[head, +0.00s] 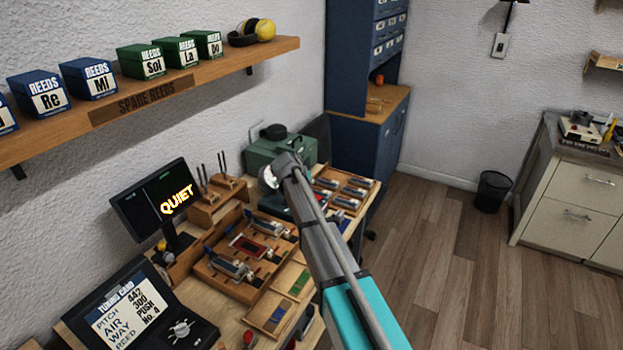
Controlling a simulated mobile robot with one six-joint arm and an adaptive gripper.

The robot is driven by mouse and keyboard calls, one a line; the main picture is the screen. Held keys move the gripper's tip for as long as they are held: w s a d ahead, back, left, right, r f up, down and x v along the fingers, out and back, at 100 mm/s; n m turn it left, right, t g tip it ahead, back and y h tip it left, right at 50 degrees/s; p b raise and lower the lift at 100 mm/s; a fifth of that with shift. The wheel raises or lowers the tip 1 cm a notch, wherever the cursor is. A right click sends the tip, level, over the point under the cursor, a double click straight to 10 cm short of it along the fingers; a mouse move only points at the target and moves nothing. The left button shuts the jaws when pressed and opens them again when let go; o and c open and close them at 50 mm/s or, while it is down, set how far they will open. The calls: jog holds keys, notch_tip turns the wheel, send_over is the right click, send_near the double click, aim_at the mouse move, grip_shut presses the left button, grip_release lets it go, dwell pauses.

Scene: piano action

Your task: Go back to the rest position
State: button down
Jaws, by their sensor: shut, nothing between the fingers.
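My gripper (271,180) is at the far end of my arm, over the back part of the workbench. It is shut and holds nothing that I can see. Its fingers are small and partly hidden in this view. My arm reaches up from the bottom right, with a teal section and a grey tube. The arm end is in front of a green machine (262,150) and above the wooden trays. I cannot tell how high it is above the bench.
A wooden tray (210,272) with metal parts lies below left of my arm. A monitor (152,203) reading QUIET and a tuning card case (127,312) stand left. A shelf (185,88) holds reed boxes. A bin (492,190) stands by the drawers; the floor (455,270) right is clear.

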jog(key=shift+s+a+r, duration=0.1)
jog(key=shift+s+r, duration=0.05)
jog(key=shift+r, duration=0.05)
dwell(0.3)
jog(key=s+d+f+n+g+y, duration=0.1)
jog(key=s+d+n+g, duration=0.1)
jog(key=s, duration=1)
jog(key=s+d+f+n+g+y, duration=0.2)
jog(key=s+d, duration=0.3)
jog(key=s, duration=0.8)
jog(key=s+d+f+n+g+y, duration=0.2)
jog(key=s+d+g, duration=0.1)
jog(key=s, duration=1)
jog(key=shift+s+d+f, duration=0.15)
jog(key=shift+s+f, duration=0.05)
jog(key=shift+f, duration=0.05)
